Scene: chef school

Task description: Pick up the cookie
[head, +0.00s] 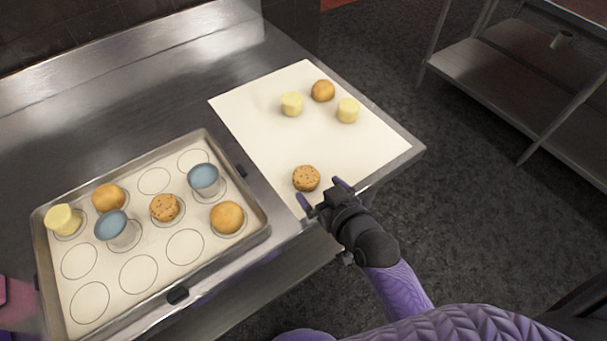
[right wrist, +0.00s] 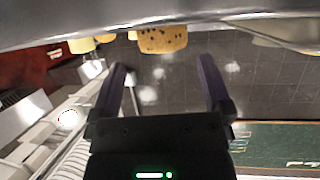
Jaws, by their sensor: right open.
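A chocolate-chip cookie (head: 306,178) lies on the white sheet (head: 250,115), near the counter's front edge. My right gripper (head: 321,193) is open and empty at that edge, just in front of the cookie and apart from it. In the right wrist view the cookie (right wrist: 162,40) shows beyond the two spread fingers (right wrist: 165,85), roughly centred between them. A second chocolate-chip cookie (head: 164,207) sits on the baking tray (head: 263,222). My left gripper is not in view.
Two pale yellow pieces (head: 291,104) (head: 347,110) and a round brown bun (head: 322,91) stand farther back on the sheet. A steel shelf unit (head: 510,85) stands at right.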

